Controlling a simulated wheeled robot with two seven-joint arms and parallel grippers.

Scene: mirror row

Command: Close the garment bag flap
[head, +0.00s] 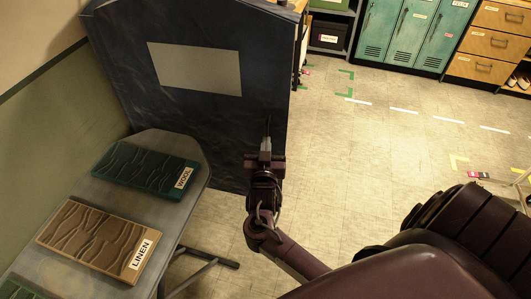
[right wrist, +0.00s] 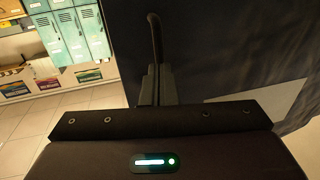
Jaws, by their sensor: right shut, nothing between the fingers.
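The garment bag (head: 215,120) is a tall dark blue panel standing at the upper left in the head view, with a pale rectangular patch (head: 195,68) on it. Its dark surface (right wrist: 240,45) also fills the right side of the right wrist view. My right gripper (head: 265,145) is upright in front of the panel's lower right edge. Its fingers (right wrist: 156,82) are together and hold nothing. A thin dark curved handle (right wrist: 155,35) rises just past the fingertips; whether they touch it I cannot tell. My left gripper is out of view.
A grey ironing-board-like table (head: 195,150) at the left bears a green WOOL board (head: 140,166) and a tan LINEN board (head: 95,238). Teal lockers (head: 400,30) and wooden drawers (head: 495,45) stand at the back. The tiled floor (head: 370,150) between is largely clear.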

